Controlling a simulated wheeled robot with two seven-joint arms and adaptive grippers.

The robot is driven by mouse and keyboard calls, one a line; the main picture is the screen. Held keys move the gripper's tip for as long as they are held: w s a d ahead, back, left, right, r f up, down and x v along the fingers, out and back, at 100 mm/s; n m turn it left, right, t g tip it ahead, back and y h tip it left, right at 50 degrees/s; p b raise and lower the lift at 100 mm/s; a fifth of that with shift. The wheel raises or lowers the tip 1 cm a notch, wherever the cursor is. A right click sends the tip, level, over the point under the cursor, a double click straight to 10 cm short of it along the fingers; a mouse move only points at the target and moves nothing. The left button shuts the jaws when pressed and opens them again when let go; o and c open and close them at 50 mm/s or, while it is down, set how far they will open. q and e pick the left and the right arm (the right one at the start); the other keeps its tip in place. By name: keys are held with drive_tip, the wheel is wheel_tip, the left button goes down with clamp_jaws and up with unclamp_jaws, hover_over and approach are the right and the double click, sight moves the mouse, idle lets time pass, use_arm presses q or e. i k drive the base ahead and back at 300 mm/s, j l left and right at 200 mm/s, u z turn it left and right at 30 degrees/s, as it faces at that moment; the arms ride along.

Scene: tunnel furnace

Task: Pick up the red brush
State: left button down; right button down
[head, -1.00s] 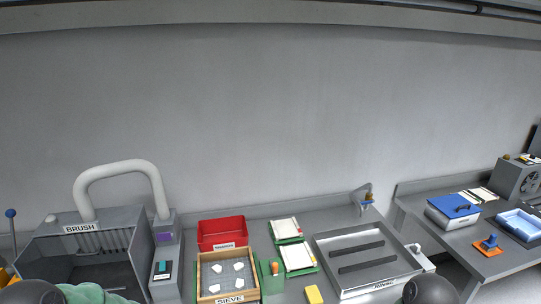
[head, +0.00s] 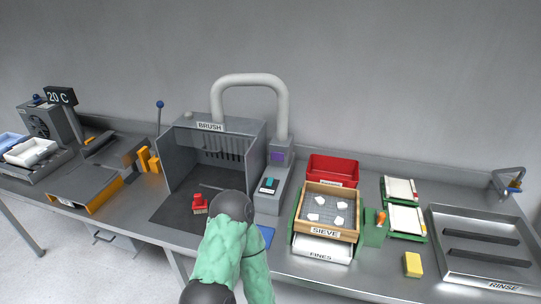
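The red brush (head: 200,205) lies on the dark floor at the front of the grey hood marked BRUSH (head: 245,130). It has a red top and a paler lower part. One of my arms, in a green sleeve with dark joints, reaches up from the bottom just right of the brush. I cannot tell which arm it is. No gripper shows, and the arm's far end is hidden. Nothing is seen touching the brush.
Right of the hood are a red bin (head: 333,168), a wooden SIEVE box (head: 326,233) with white pieces, a yellow sponge (head: 412,264) and a RINSE tray (head: 480,262). Left are orange brackets (head: 148,160) and a lever with a blue knob (head: 160,104).

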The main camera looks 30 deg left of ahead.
sight(199, 203)
drive_tip(key=u, duration=1.65)
drive_tip(key=i+j+u, duration=0.4)
drive_tip(key=u, duration=0.15)
drive_tip(key=i, duration=0.1)
